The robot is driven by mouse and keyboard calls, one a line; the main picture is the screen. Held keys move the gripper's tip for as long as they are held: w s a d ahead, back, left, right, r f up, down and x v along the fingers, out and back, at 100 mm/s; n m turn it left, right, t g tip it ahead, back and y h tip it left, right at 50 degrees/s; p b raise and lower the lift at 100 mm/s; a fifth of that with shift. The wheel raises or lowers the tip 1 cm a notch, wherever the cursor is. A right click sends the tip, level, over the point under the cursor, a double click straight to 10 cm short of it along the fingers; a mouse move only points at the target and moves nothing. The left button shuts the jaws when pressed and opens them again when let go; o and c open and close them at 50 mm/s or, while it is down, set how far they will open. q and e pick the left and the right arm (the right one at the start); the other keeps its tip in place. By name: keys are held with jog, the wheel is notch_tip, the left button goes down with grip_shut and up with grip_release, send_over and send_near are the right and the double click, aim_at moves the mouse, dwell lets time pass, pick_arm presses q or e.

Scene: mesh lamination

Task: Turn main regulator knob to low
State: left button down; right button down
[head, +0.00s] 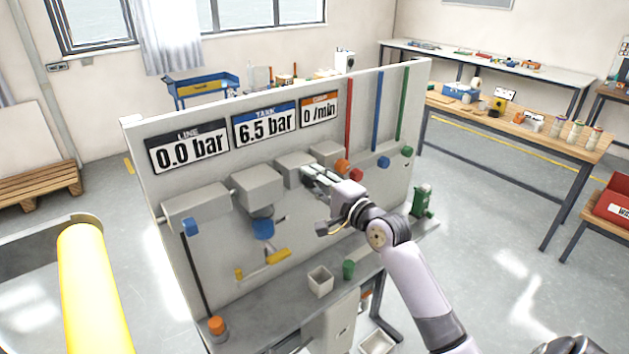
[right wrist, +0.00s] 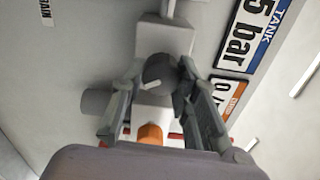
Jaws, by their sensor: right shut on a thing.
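The pneumatic panel (head: 225,290) stands upright with a row of grey block units. A dark round knob (right wrist: 158,72) with a light pointer mark sits on a grey block in the right wrist view. I take it for the main regulator knob. My right gripper (head: 308,174) reaches the panel at the middle blocks, and its fingers (right wrist: 165,88) are shut on the knob. In the head view the gripper hides the knob, and its setting cannot be read. The line display (head: 188,148) reads 0.0 bar and the tank display (head: 265,123) reads 6.5 bar. My left gripper is out of view.
A blue part (head: 263,229) and a yellow lever (head: 278,256) sit left of my right arm. A large yellow cylinder (head: 88,285) fills the lower left.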

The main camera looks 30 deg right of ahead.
jog(key=n, duration=0.3)
jog(key=shift+n, duration=0.4)
jog(key=n, duration=0.4)
jog(key=shift+n, duration=0.3)
jog(key=n, duration=0.7)
jog(key=shift+a+r+p, duration=0.1)
jog(key=shift+a+p, duration=0.1)
jog(key=shift+p, duration=0.15)
jog(key=n, duration=0.3)
jog(key=shift+a+n, duration=0.1)
jog(key=shift+n, duration=0.3)
jog(key=n, duration=0.3)
jog(key=shift+n, duration=0.3)
jog(key=n, duration=0.6)
jog(key=shift+a+n, duration=0.2)
jog(key=shift+n, duration=0.1)
jog(key=c, duration=1.2)
grip_release()
jog(key=shift+c, duration=0.2)
